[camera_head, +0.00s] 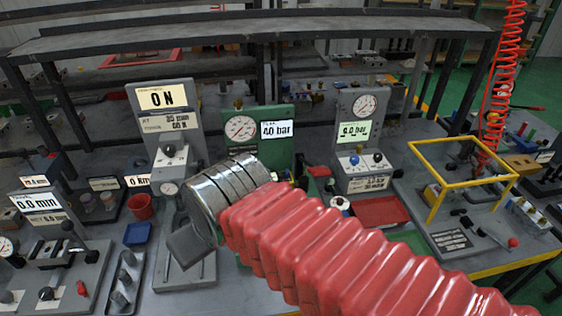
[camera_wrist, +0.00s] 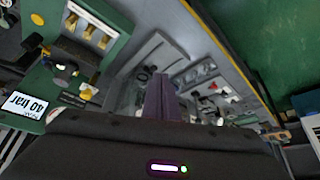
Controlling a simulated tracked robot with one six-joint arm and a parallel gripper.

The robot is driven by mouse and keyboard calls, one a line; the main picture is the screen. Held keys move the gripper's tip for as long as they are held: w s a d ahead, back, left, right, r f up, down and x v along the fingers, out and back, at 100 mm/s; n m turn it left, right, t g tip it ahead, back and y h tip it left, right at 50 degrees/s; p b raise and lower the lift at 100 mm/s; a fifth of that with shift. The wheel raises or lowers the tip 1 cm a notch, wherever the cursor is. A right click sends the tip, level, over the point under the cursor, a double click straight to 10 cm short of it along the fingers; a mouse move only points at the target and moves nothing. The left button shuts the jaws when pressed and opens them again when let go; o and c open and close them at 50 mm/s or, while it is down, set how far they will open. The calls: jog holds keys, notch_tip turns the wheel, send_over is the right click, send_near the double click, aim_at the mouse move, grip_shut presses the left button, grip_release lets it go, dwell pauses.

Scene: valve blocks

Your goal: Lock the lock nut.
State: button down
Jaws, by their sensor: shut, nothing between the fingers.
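My gripper (camera_head: 188,245) hangs at the end of the steel wrist and red bellows arm in the head view, low in front of the benches. In the wrist view its fingers (camera_wrist: 160,88) stand together at the middle, shut and empty. The green valve block (camera_head: 275,145) with a round gauge and a "40 bar" display stands behind my arm, its lower part hidden. In the wrist view the green block (camera_wrist: 112,52) lies to the left of the fingers, with brass fittings and dark knobs, apart from the fingers. I cannot tell which part is the lock nut.
A grey panel (camera_head: 173,115) reading "ON" stands left of the green block. A grey gauge stand (camera_head: 350,180) and a red tray (camera_head: 378,212) are on its right. A yellow frame (camera_head: 434,205) stands farther right. A red cup (camera_head: 141,206) and blue tray (camera_head: 138,234) lie left.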

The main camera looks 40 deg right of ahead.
dwell(0.3)
jog(key=w+d+m, duration=0.1)
jog(key=w+d, duration=0.4)
jog(key=d, duration=0.6)
jog(key=w+d+m+g+h, duration=0.1)
jog(key=w+d, duration=0.4)
jog(key=d, duration=0.6)
jog(key=w+d+r+m, duration=0.1)
jog(key=w+d+m, duration=0.1)
jog(key=w+d, duration=0.4)
jog(key=d, duration=0.5)
jog(key=shift+g, duration=0.4)
jog(key=shift+f, duration=0.15)
jog(key=x, duration=0.9)
jog(key=shift+w+d+f, duration=0.1)
jog(key=shift+d+f, duration=0.05)
jog(key=shift+f, duration=0.15)
jog(key=s, duration=0.1)
jog(key=s+a, duration=0.1)
jog(key=s, duration=0.1)
jog(key=shift+s+a+f, duration=0.2)
jog(key=shift+s+f, duration=0.1)
jog(key=shift+f, duration=0.1)
